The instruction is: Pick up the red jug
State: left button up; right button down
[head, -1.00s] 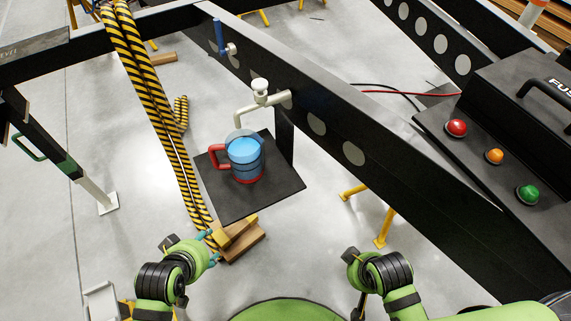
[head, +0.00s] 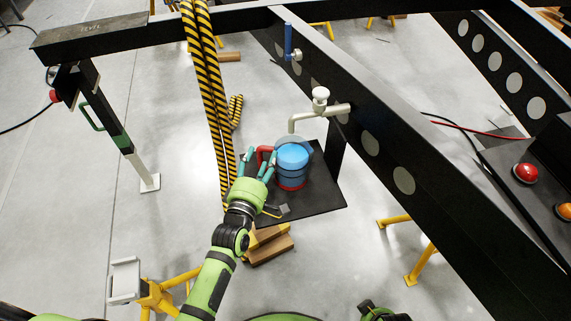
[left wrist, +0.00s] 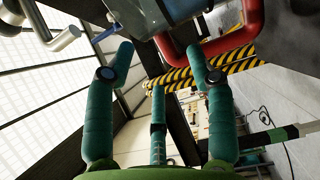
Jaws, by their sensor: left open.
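The red jug (head: 292,167) has a red handle and red base, with blue showing through its clear body. It stands upright on a black shelf (head: 322,197) below a pale tap (head: 316,112). Its handle points left in the head view. My left gripper (head: 262,164) is open, with its teal fingers at the handle side of the jug. In the left wrist view, the jug (left wrist: 165,10) and its handle (left wrist: 238,35) are just beyond the spread fingers (left wrist: 160,68). I cannot tell whether a finger touches the handle. My right gripper is not visible.
A black chassis beam (head: 375,135) runs diagonally behind the shelf. Yellow-black striped hoses (head: 207,90) hang just left of the jug. Wooden blocks (head: 270,246) lie below the shelf. A yellow stand (head: 160,298) is at the lower left.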

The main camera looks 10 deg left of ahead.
aim_at(268, 147)
pick_arm(q)
jog(key=w, duration=0.1)
jog(key=w+b, duration=0.1)
jog(key=w, duration=0.2)
jog(key=shift+w+d+f, duration=0.25)
jog(key=shift+w+d, duration=0.05)
jog(key=shift+d, duration=0.1)
jog(key=shift+w, duration=0.3)
grip_shut()
jog(key=shift+r, duration=0.15)
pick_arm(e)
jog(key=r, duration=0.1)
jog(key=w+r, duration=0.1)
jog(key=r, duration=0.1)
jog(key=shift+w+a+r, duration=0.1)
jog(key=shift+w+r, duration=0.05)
pick_arm(q)
jog(key=shift+r, duration=0.2)
